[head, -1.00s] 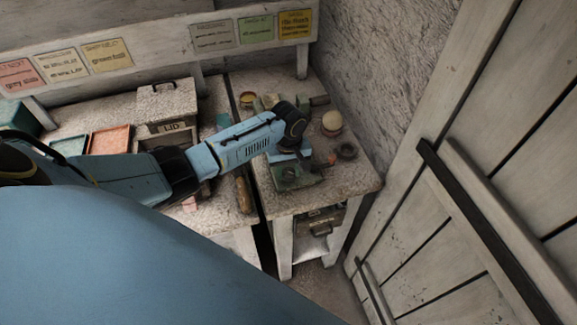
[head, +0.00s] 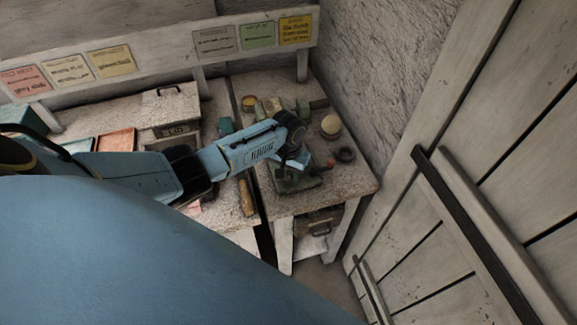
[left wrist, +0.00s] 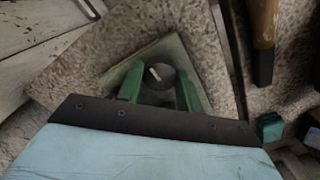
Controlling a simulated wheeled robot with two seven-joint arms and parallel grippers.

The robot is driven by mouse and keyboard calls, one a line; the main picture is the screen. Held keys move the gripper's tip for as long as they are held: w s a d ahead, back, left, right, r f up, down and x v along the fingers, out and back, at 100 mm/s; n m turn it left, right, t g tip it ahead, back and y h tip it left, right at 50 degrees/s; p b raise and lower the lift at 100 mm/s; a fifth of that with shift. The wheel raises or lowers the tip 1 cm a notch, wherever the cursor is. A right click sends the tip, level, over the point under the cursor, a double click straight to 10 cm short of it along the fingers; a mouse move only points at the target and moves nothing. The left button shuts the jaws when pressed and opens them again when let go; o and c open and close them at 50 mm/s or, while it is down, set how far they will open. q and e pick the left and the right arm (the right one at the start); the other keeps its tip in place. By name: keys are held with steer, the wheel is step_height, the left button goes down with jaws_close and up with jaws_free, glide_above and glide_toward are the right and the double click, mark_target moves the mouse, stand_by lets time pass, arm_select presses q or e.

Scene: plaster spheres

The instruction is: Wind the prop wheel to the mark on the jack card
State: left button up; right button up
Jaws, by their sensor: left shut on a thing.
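The prop wheel (left wrist: 160,76) is a dark round knob with a pale pointer line on top, seen in the left wrist view. It sits on a flat green base plate (left wrist: 178,47). My left gripper (left wrist: 159,88) has its green fingers on either side of the wheel and is shut on it. In the head view my left gripper (head: 294,165) is over the green jack (head: 301,182) on the right-hand table; the wheel is hidden there. A yellow card (head: 295,29) hangs at the rail's right end; its writing is too small to read, so I cannot tell if it is the jack card.
A wooden-handled tool (head: 246,196) lies left, near the gap between the tables. A lidded box (head: 170,105) stands on the left table. The plank door (head: 470,190) is at right.

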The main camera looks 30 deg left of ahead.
mark_target(288, 175)
stand_by(0.3)
arm_select(q)
steer(key=o, duration=1)
step_height(288, 175, up, 14)
steer(key=p, duration=0.1)
steer(key=shift+f, duration=0.25)
